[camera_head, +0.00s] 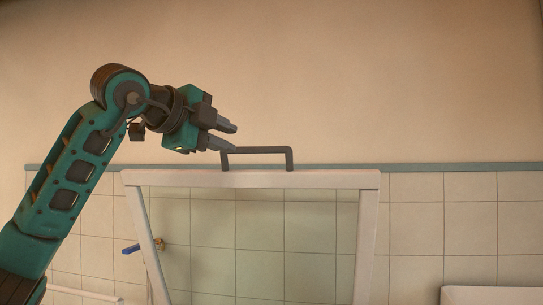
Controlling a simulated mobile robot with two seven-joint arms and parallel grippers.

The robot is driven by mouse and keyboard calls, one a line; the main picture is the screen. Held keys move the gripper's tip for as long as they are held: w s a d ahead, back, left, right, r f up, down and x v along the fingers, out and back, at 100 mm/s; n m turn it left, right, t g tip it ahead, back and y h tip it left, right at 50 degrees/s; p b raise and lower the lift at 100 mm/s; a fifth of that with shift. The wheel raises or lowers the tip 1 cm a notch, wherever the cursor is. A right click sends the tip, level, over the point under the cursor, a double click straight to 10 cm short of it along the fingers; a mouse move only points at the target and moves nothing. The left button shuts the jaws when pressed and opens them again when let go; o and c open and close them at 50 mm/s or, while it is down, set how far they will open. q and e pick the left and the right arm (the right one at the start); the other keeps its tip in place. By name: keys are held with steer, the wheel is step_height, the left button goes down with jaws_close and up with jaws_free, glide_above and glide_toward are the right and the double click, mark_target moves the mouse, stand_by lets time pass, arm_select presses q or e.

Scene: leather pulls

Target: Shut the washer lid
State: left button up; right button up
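The washer lid (250,180) stands raised in the middle of the head view, with a pale frame around a clear pane. A dark grey bar handle (270,150) rises from its top edge. My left gripper (236,138) reaches in from the left at the left end of the handle. Its two fingers are apart with nothing seen between them. The lower fingertip overlaps the handle's left corner in the picture; I cannot tell whether they touch. The washer's body is below the picture. My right gripper is not in view.
A tiled wall (440,220) with a blue-grey trim stands behind the lid. A tap with a blue lever (132,249) shows left of and through the lid. A white object (490,295) is at the lower right. The space above and right of the handle is clear.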

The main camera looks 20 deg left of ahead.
mark_target(253, 150)
arm_select(q)
steer(key=p+x, duration=0.2)
steer(key=x, duration=0.9)
steer(key=shift+r+p, duration=0.1)
steer(key=shift+p, duration=0.2)
steer(key=shift+w+d, duration=0.1)
steer(key=shift+w, duration=0.45)
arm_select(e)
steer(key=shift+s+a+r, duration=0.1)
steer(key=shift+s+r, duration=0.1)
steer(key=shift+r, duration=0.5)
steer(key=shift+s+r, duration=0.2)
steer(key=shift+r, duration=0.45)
arm_select(q)
steer(key=shift+c, duration=0.3)
jaws_close()
